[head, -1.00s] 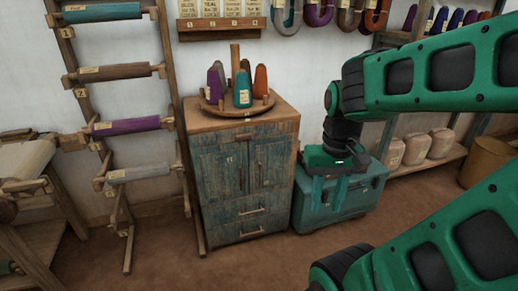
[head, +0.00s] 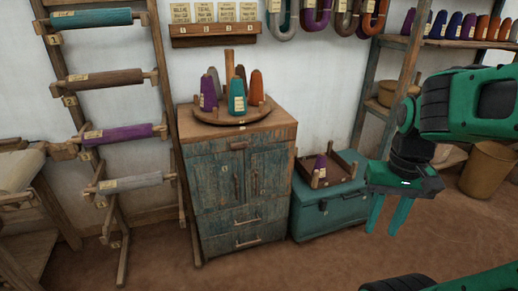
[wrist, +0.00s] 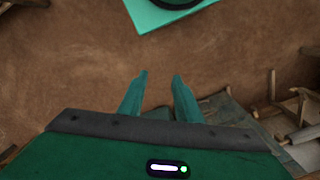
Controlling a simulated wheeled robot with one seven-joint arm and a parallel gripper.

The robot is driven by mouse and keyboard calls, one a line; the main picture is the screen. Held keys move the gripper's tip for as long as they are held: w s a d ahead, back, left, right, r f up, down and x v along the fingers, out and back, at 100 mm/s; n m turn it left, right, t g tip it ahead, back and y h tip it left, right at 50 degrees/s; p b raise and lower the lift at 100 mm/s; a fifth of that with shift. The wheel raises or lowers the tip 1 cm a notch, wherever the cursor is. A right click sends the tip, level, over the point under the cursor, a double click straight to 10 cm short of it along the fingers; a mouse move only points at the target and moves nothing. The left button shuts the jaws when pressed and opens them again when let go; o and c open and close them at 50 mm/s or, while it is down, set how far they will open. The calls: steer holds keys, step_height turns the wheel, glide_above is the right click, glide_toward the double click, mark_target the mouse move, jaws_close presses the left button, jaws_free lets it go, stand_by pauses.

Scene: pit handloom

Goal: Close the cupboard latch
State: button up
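The cupboard (head: 217,195) is a weathered blue-green wooden cabinet with a brown top, standing against the wall in the head view. Its two doors look shut, with dark upright handles near the middle, above two drawers. The latch is too small to make out clearly. My gripper (head: 388,214) hangs fingers down to the right of the cupboard, apart from it, in front of and right of a teal chest. In the wrist view my gripper (wrist: 158,80) has its two teal fingers apart with nothing between them, above brown floor.
A round wooden stand (head: 222,118) with several yarn cones sits on the cupboard. The teal chest (head: 330,211) beside it bears a wooden tray (head: 345,167) with a purple cone. A roller rack (head: 112,128) stands left. The floor in front is clear.

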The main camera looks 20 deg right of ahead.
steer(key=shift+s+d, duration=0.1)
steer(key=shift+d, duration=0.25)
steer(key=shift+o, duration=0.4)
